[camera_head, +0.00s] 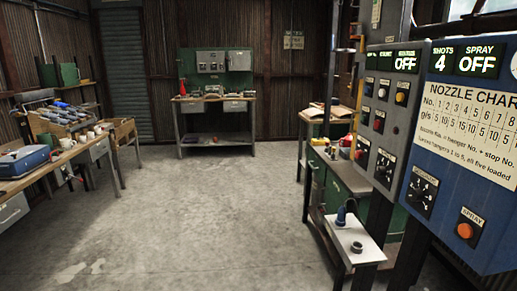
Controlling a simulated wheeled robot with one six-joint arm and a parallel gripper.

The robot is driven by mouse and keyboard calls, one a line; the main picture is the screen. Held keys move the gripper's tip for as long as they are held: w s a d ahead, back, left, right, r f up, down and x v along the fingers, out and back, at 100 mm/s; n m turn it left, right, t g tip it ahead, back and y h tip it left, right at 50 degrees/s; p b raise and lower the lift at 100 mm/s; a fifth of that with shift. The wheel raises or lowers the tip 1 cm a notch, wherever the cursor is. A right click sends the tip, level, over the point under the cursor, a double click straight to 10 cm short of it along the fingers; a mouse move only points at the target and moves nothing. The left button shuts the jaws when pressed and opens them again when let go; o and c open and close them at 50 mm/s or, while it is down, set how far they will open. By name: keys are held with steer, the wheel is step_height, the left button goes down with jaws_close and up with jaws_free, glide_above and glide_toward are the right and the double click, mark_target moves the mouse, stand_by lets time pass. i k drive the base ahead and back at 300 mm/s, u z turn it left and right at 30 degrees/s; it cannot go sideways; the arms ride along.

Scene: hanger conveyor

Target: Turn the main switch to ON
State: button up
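A grey control panel (401,112) stands at the right. It has lit displays along its top, and the rightmost one reads OFF (405,62). Below are coloured buttons, including a yellow one (401,98) and a red one (378,125), and a dark rotary dial (385,167) low on the panel. The labels are too small to read, so I cannot tell which control is the main switch. My gripper is not in view.
A blue panel (455,175) at the far right shows SHOTS 4, SPRAY OFF, a nozzle chart and an orange spray button (465,230). A small shelf (352,240) juts out below. Workbenches line the left and back (215,99). The middle floor (220,220) is clear.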

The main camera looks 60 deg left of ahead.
mark_target(360, 153)
steer(key=u, duration=2.25)
steer(key=k, duration=1.25)
steer(key=z, duration=0.75)
steer(key=i, duration=1)
steer(key=k, duration=0.55)
steer(key=u, duration=0.55)
steer(key=i, duration=0.7)
steer(key=u, duration=0.55)
steer(key=i, duration=1)
steer(key=z, duration=0.1)
